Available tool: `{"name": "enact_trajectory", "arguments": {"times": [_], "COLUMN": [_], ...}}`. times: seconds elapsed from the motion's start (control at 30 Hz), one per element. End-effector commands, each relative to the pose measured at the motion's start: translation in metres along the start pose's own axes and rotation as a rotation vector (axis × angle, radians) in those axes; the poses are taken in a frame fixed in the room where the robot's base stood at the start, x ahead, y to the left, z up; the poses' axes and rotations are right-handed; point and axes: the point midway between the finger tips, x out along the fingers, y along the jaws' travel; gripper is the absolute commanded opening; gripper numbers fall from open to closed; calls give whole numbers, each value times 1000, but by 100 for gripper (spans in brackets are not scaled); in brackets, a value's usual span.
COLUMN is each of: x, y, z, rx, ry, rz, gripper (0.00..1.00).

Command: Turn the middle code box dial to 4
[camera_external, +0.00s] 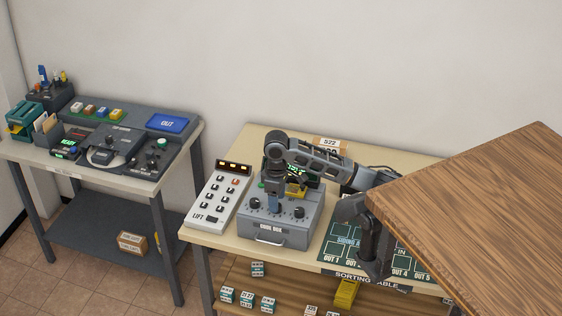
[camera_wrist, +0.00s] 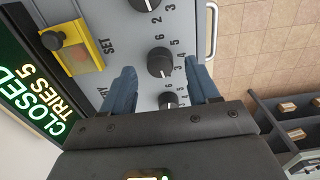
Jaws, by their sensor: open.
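The grey code box (camera_external: 268,232) stands on the sorting table with a row of black dials on its top. In the wrist view the middle dial (camera_wrist: 160,62) lies between my open fingertips (camera_wrist: 162,72), with a gap visible on each side. Its pointer reading is too small to tell. One outer dial (camera_wrist: 145,4) is at the top edge, and the other outer dial (camera_wrist: 170,99) is nearer my palm. In the external view my gripper (camera_external: 274,200) points down over the box and hides the middle dial. The box's screen (camera_wrist: 30,85) reads CLOSED, TRIES 5.
A yellow switch housing (camera_wrist: 75,48) sits beside the dials, near the SET lettering. A white LIFT keypad (camera_external: 217,200) stands left of the box. A silver handle (camera_external: 270,241) is on the box front. A wooden top (camera_external: 490,200) fills the right foreground. Another desk (camera_external: 110,150) stands left.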

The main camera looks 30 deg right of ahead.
Motion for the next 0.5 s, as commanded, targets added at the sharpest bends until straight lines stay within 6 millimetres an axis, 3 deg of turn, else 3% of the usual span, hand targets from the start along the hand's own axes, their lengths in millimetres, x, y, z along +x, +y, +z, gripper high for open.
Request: {"name": "enact_trajectory", "arguments": {"times": [0.2, 0.5], "x": [16, 17], "y": [1, 0], "z": [0, 0], "rx": [0, 0], "ry": [0, 1], "rz": [1, 1], "gripper": [60, 57]}}
